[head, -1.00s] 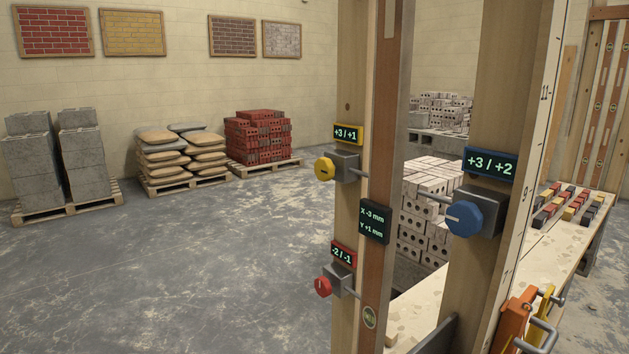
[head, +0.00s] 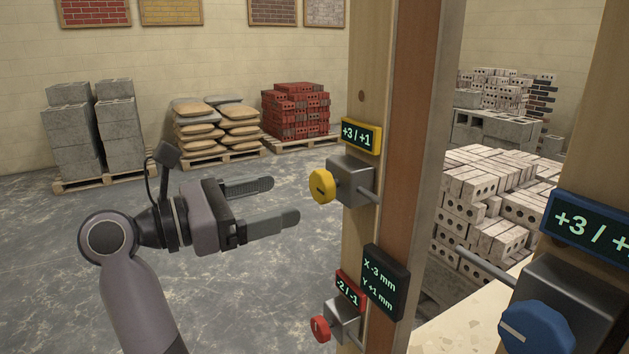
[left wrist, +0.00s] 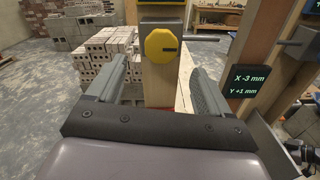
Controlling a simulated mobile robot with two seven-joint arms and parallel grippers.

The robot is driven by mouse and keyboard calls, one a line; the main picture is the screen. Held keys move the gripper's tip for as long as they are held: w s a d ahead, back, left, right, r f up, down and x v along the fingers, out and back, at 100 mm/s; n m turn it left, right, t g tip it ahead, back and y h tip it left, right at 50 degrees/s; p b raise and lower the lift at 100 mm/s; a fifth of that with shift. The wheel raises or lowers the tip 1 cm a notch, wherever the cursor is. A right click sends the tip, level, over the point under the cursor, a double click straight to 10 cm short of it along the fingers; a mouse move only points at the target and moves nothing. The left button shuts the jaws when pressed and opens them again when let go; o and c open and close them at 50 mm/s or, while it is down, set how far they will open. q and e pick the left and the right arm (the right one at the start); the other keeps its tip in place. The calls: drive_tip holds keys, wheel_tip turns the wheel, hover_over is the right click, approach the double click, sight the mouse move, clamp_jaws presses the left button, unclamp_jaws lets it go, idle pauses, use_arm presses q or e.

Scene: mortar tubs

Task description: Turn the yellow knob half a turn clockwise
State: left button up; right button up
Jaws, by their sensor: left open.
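The yellow knob (head: 321,186) sits on a grey block on the wooden post, under a small display reading +3 / +1 (head: 361,136). A dark slot line marks its face. My left gripper (head: 285,203) is open and empty, to the left of the knob and apart from it, with its fingers pointing towards the post. In the left wrist view the yellow knob (left wrist: 161,44) shows ahead, beyond the fingertips and near the middle between them. My left gripper (left wrist: 160,75) shows there with both fingers spread.
A red knob (head: 320,329) with its display (head: 349,289) is lower on the same post. A dark display (head: 385,282) reads X -3 mm, Y +1 mm. A blue knob (head: 536,328) is on a nearer post at right. Open floor lies left.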

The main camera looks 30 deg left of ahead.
sight(316, 189)
use_arm(q)
drive_tip(key=shift+p+x, duration=0.3)
drive_tip(key=shift+x, duration=3.05)
drive_tip(key=shift+d, duration=0.1)
drive_tip(key=c, duration=1)
